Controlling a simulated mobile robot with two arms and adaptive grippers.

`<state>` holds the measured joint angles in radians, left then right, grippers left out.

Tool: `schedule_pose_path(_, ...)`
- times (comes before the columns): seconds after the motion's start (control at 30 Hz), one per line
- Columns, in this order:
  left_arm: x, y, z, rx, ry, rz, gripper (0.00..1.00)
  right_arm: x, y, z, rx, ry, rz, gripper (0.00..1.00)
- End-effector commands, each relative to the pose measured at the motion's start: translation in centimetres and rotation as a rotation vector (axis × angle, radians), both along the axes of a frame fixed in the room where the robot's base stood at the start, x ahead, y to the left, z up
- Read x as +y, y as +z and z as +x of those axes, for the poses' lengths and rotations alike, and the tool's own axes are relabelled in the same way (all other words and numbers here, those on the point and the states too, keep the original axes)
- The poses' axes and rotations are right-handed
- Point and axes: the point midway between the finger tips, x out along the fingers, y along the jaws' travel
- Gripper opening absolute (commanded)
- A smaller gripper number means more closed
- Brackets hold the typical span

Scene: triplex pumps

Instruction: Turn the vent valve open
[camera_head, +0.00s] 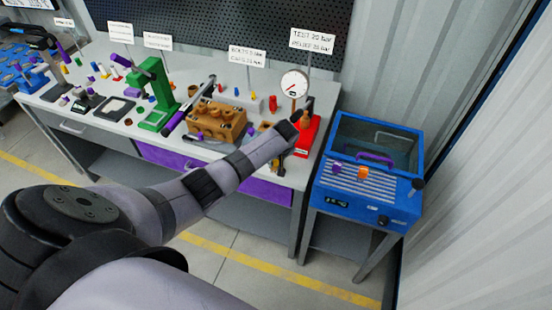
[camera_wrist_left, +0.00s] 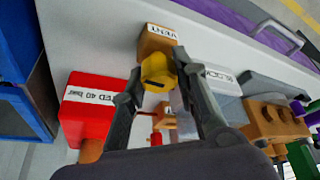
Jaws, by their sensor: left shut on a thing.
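The vent valve has a yellow knob (camera_wrist_left: 155,70) on a tan block with a "VENT" label (camera_wrist_left: 160,33). In the wrist view my left gripper (camera_wrist_left: 160,75) is shut on the yellow knob, with one dark finger on each side. In the head view my left arm reaches over to the right end of the bench, and the hand and valve are largely hidden there. A round pressure gauge (camera_head: 295,84) stands just behind the wrist. My right gripper is not in view.
A red block (camera_head: 308,139) stands close to the hand; its wrist-view label ends in "40 bar". A grey block and a brown pump block (camera_head: 215,121) are on the other side. A blue tank (camera_head: 370,165) stands right of the bench.

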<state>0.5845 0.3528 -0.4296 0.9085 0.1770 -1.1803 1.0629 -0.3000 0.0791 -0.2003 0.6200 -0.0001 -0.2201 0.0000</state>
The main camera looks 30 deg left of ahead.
Motion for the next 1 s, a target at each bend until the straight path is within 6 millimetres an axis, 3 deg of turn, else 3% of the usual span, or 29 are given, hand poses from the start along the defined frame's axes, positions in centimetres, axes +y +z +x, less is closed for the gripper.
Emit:
schedule_pose_path(0.33, 0.0, 0.05, 0.08, -0.001, 0.145, 0.001, 0.0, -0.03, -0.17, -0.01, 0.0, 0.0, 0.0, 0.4)
schedule_pose_path(0.9, 0.11, 0.11, 0.09, -0.002, 0.173, 0.001, 0.0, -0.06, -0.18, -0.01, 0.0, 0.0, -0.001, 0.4)
schedule_pose_path(0.93, 0.1, 0.12, 0.09, -0.002, 0.173, 0.001, 0.29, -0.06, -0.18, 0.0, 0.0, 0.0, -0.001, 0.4)
schedule_pose_path(1.0, 0.08, 0.1, 0.09, -0.003, 0.171, 0.001, 0.34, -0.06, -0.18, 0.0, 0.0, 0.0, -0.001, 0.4)
